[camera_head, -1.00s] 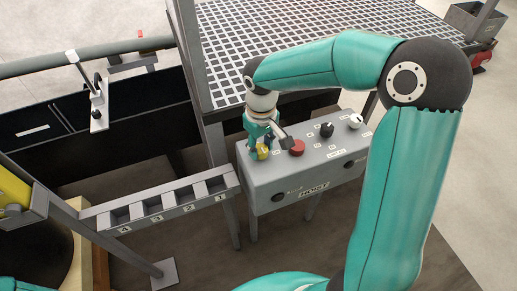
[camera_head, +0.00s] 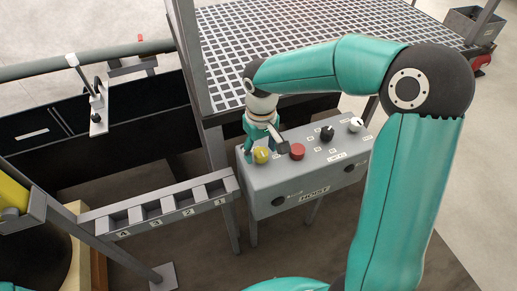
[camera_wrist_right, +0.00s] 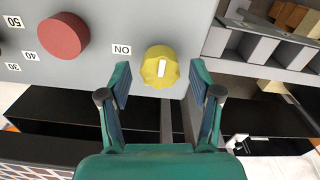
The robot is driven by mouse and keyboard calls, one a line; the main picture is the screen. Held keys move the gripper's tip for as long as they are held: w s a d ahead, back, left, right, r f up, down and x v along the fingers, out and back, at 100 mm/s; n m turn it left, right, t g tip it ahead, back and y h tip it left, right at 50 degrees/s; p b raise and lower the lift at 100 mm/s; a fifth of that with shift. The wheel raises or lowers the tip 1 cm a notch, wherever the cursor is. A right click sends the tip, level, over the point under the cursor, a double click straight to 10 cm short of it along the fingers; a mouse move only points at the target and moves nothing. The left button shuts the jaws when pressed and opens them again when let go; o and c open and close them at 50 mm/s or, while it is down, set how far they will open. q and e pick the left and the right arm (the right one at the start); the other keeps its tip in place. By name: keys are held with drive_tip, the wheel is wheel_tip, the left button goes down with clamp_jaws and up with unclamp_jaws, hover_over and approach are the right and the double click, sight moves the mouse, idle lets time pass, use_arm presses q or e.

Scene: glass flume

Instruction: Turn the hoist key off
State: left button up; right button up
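The hoist key is a yellow knob (camera_head: 261,155) on the left end of the grey control box marked HOIST (camera_head: 300,187). In the right wrist view the yellow knob (camera_wrist_right: 161,67) shows a white bar standing upright in the picture, with an ON label (camera_wrist_right: 122,49) to its left. My right gripper (camera_head: 262,139) is at the knob, from behind it. In the wrist view its two fingers (camera_wrist_right: 160,82) are spread, one on each side of the knob's near edge, with visible gaps and nothing between the pads. My left gripper is out of view.
A red button (camera_head: 297,151), a black knob (camera_head: 327,132) and a white knob (camera_head: 355,124) sit to the right on the box. A grey rack of numbered slots (camera_head: 161,219) stands left of it. A grating platform (camera_head: 300,40) rises behind.

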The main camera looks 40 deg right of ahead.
sight(261, 151)
drive_tip(key=shift+r, duration=0.1)
wheel_tip(261, 151, up, 12)
idle(0.6)
drive_tip(key=shift+f, duration=0.2)
